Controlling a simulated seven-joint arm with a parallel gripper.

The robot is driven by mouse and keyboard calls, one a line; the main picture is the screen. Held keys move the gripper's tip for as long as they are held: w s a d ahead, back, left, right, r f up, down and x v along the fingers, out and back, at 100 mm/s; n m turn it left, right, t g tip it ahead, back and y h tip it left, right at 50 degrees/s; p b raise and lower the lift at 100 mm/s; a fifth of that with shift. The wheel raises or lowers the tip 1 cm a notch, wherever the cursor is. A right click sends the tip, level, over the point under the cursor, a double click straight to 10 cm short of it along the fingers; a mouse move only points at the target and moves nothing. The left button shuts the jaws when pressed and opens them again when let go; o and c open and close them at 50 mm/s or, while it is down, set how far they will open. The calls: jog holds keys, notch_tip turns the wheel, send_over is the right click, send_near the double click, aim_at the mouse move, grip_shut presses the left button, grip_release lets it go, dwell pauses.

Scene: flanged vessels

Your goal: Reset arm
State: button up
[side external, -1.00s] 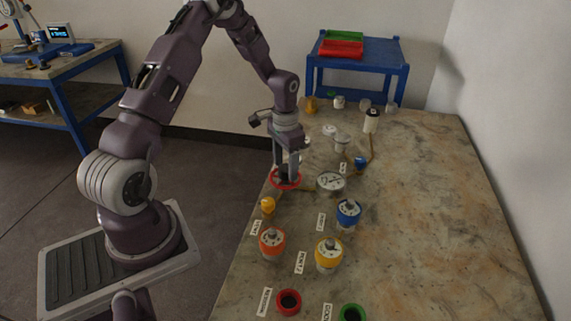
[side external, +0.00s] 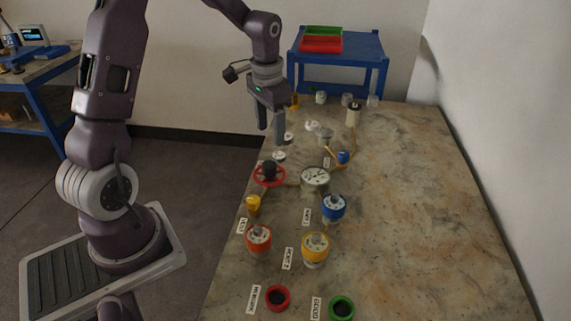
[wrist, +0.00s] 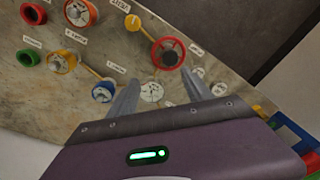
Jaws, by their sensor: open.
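My gripper (side external: 271,126) is open and empty, raised above the table's left edge in the side view. Its two fingers (wrist: 160,90) also show in the wrist view, apart with nothing between them. A red handwheel (side external: 269,176) with a dark hub sits on the table below and in front of the gripper, apart from it. The handwheel also shows in the wrist view (wrist: 169,52), above the fingers.
On the marble table (side external: 420,220) stand an orange vessel (side external: 258,240), a yellow vessel (side external: 315,248), a blue vessel (side external: 333,208) and a round gauge (side external: 315,178). A red ring (side external: 278,298) and green ring (side external: 341,308) lie in front. The table's right side is clear.

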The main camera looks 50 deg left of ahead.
jog(key=s+d+r+t, duration=0.2)
jog(key=s+d+r, duration=0.55)
jog(key=r, duration=0.25)
jog(key=s+d+r+t, duration=0.1)
jog(key=s+d+r, duration=0.1)
jog(key=s+d, duration=0.2)
jog(key=s+d+r+t, duration=0.2)
jog(key=s+d, duration=0.2)
jog(key=s, duration=0.6)
jog(key=shift+s+d+h, duration=0.15)
jog(key=shift+s+h, duration=0.15)
jog(key=shift+s, duration=0.1)
